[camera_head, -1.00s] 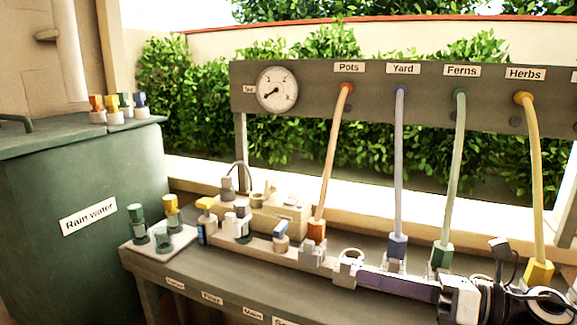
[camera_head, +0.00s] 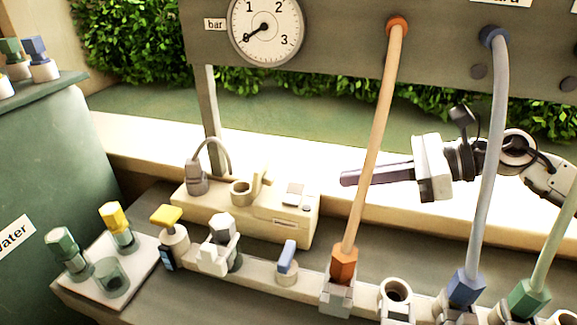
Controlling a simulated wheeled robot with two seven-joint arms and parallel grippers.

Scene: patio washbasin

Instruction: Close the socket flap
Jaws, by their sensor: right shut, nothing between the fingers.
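The cream socket box (camera_head: 285,226) stands at the back of the bench. Its round socket (camera_head: 241,193) is uncovered, and a small cream flap (camera_head: 259,178) stands raised just right of it. A grey plug (camera_head: 197,181) with a looped cable sits at the box's left end. My right gripper (camera_head: 346,178) comes in from the right, its dark fingers together and empty, pointing left. It is to the right of the box and apart from the flap. The orange hose crosses in front of its fingers. My left gripper is not in view.
The orange hose (camera_head: 371,140) and blue hose (camera_head: 493,150) run from the panel down to the bench. Several valves and a yellow-topped fitting (camera_head: 166,217) line the front rail. A tray (camera_head: 140,262) with fittings stands at left. A gauge (camera_head: 265,30) hangs above.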

